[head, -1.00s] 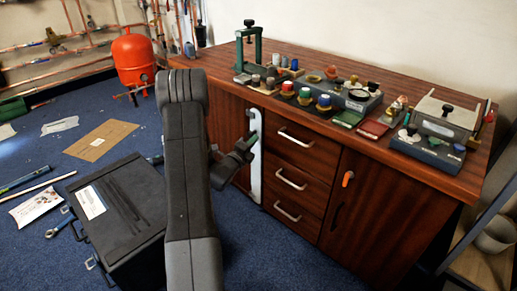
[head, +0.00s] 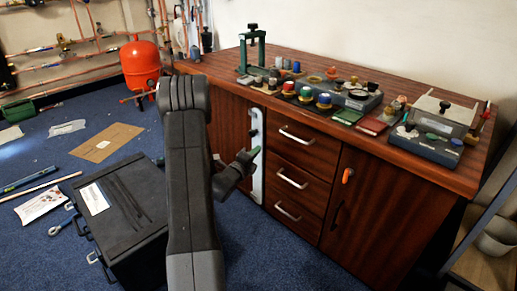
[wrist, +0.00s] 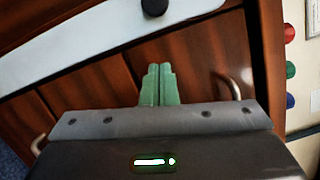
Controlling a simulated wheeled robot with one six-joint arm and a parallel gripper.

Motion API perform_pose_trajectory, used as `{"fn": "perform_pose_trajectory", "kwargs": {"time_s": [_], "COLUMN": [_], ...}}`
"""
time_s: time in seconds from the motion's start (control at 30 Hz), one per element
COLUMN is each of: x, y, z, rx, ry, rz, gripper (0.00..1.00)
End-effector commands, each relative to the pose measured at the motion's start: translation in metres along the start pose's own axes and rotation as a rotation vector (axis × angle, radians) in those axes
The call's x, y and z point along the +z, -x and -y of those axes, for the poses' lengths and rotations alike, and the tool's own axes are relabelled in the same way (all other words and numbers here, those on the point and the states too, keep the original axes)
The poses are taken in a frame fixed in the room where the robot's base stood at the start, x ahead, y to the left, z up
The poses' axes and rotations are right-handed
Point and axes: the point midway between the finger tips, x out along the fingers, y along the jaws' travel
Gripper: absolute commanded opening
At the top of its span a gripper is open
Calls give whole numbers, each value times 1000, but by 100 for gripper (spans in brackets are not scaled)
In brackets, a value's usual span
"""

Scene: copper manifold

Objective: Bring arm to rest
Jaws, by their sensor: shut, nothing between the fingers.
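My gripper (head: 250,157) is in front of the wooden cabinet, at the height of its upper drawers. In the wrist view its two green fingers (wrist: 158,85) are together with nothing between them. My grey arm stands upright in the middle of the head view and hides part of the cabinet's left side. A white vertical handle plate (head: 257,140) on the cabinet shows behind my gripper. It also crosses the top of the wrist view (wrist: 95,45). I cannot tell how close the fingers are to the cabinet front.
The cabinet (head: 375,205) carries tools and coloured caps on its top. Drawer handles (head: 294,178) stick out from its front. A black case (head: 125,215) stands on the floor to the left. An orange tank (head: 141,68) is at the back. Blue carpet is clear in front.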

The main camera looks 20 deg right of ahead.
Motion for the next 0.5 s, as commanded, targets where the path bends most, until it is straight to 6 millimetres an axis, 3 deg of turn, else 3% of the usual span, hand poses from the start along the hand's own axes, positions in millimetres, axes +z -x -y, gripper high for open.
{"fn": "perform_pose_trajectory", "kwargs": {"time_s": [0.2, 0.5], "x": [0, -2], "y": [44, 64], "z": [2, 0], "rx": [3, 1], "ry": [2, 0], "rz": [0, -3], "gripper": [0, 0]}}
